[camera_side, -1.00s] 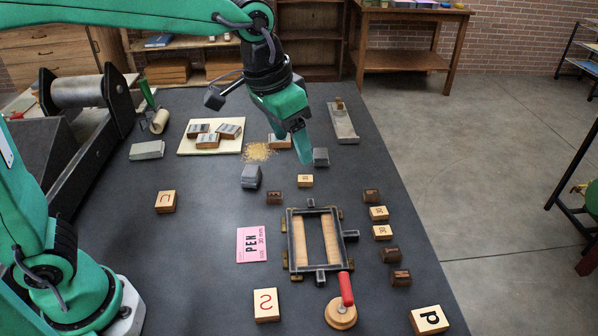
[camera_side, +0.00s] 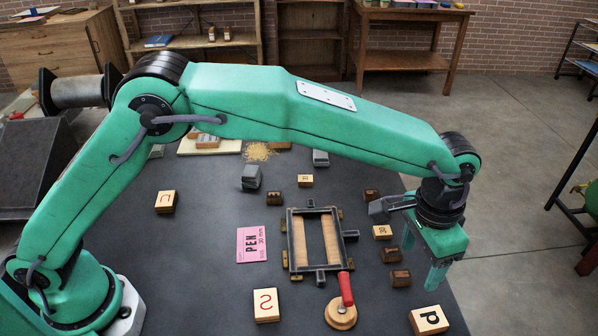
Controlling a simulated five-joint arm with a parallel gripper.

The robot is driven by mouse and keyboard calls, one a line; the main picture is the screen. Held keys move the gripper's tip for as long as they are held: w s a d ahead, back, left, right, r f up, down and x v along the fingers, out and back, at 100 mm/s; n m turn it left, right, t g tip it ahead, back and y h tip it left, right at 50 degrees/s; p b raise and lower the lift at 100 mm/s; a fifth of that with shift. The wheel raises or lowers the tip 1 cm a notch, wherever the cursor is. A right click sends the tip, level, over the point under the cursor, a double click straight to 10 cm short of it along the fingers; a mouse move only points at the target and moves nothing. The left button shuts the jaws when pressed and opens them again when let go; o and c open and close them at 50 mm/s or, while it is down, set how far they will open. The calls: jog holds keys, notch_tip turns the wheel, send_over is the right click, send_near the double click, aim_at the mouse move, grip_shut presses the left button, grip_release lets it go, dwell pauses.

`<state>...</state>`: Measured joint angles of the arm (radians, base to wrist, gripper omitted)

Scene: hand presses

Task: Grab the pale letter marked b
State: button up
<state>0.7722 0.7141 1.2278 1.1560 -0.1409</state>
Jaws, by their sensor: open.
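A large pale wooden letter block (camera_side: 429,320) lies at the front right of the table, with a dark bowl-and-stem letter on top; it could read b, d or p depending on the side it is read from. My gripper (camera_side: 422,264) is open and empty, pointing down above the table's right edge. It is behind the large block in the picture and apart from it. A small pale block (camera_side: 382,232) with a mark too small to read lies just left of my gripper. Another small pale block (camera_side: 306,181) lies behind the frame.
A black metal frame (camera_side: 290,245) stands mid-table, with a red-handled round tool (camera_side: 341,312) in front. Pale blocks marked S (camera_side: 265,305) and n or u (camera_side: 165,201), dark blocks (camera_side: 400,278) and a pink card (camera_side: 252,245) lie around it.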

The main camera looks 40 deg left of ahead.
send_over(422, 320)
jog(key=shift+m, duration=0.4)
notch_tip(422, 320, down, 4)
jog(key=shift+s+a+f, duration=0.1)
jog(key=shift+s+f, duration=0.05)
jog(key=shift+f, duration=0.05)
jog(key=shift+f, duration=0.1)
jog(key=shift+f, duration=1.2)
jog(key=shift+f, duration=0.1)
jog(key=shift+f, duration=2.5)
jog(key=c, duration=1.1)
